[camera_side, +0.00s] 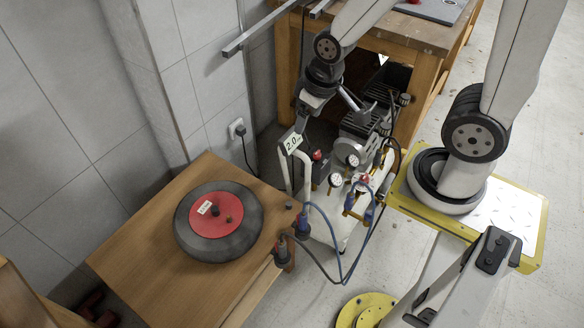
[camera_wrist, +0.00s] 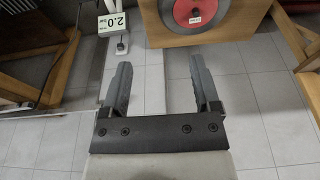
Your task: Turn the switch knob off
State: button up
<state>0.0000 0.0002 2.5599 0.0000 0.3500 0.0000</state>
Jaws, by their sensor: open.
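A compressor-like machine (camera_side: 362,150) stands right of the wooden table in the side view, with round gauges and small red knobs. One red knob (camera_side: 317,155) is at its left top and another (camera_side: 362,178) is at the front. I cannot tell which part is the switch knob. My gripper (camera_wrist: 158,75) is open and empty in the wrist view, with bare floor between its fingers. In the side view it hangs above the machine's left end, near the "2.0" label (camera_side: 292,142), its fingers hard to make out. The wrist view shows no knob clearly.
Blue and dark cables (camera_side: 350,262) hang by the machine's front. A wooden workbench (camera_side: 424,70) stands behind, with a grey tiled wall at left.

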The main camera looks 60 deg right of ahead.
jog(key=shift+r, duration=0.2)
jog(key=shift+w+v, duration=0.5)
jog(key=shift+v, duration=1.7)
jog(key=g, duration=0.3)
send_over(317, 152)
notch_tip(317, 152, down, 37)
jog(key=shift+r, duration=0.15)
jog(key=shift+f, duration=0.35)
jog(key=shift+f, duration=0.2)
jog(key=shift+f, duration=3.7)
